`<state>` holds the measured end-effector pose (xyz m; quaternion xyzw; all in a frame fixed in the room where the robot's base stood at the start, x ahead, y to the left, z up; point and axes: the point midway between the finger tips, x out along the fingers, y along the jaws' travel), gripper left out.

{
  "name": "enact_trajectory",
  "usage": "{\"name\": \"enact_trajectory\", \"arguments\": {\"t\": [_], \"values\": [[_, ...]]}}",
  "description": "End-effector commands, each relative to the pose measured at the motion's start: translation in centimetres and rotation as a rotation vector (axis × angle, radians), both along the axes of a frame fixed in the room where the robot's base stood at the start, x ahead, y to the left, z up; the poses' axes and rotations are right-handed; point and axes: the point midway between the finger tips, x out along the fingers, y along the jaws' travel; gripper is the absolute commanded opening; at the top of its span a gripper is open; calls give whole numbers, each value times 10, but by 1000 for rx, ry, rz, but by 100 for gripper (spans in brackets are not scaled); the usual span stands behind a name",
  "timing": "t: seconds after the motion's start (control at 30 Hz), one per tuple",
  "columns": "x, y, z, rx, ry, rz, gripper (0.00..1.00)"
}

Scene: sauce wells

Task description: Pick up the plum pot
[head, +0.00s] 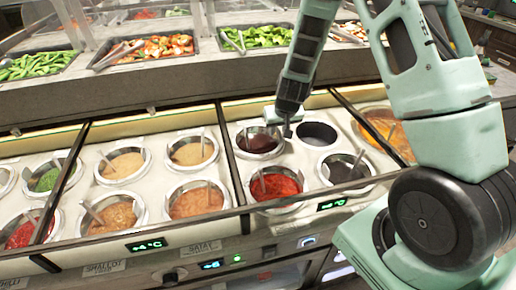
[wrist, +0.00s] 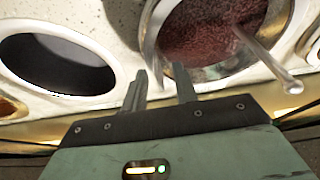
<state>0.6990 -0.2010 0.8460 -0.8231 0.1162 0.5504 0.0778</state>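A round metal pot of dark purple-red sauce, which looks like the plum pot (head: 260,143), sits in a well in the back row of the counter, right of centre. In the wrist view the pot (wrist: 212,30) fills the top middle, cut off by the frame, with a spoon handle across its rim. My gripper (head: 285,130) is at the pot's right rim in the head view. In the wrist view my gripper (wrist: 161,72) has its two fingers apart, with the tips close to the pot's near rim. I cannot tell whether they touch it. Nothing is clearly held.
A dark, seemingly empty well (head: 316,133) lies right of the pot and shows at left in the wrist view (wrist: 58,63). A red sauce pot (head: 275,186) and a dark pot (head: 345,170) stand in front. Vegetable trays (head: 155,48) line the raised shelf behind.

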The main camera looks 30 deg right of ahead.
Motion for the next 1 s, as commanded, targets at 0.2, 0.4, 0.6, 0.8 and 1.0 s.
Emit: {"name": "enact_trajectory", "arguments": {"t": [0.2,0.4,0.6,0.8,1.0], "values": [[0,0,0,0,0,0,7],[1,1,2,0,-4,0,0],[1,1,4,-1,-4,1,0],[2,1,25,-3,-7,3,0],[2,1,70,-2,-11,3,0]]}}
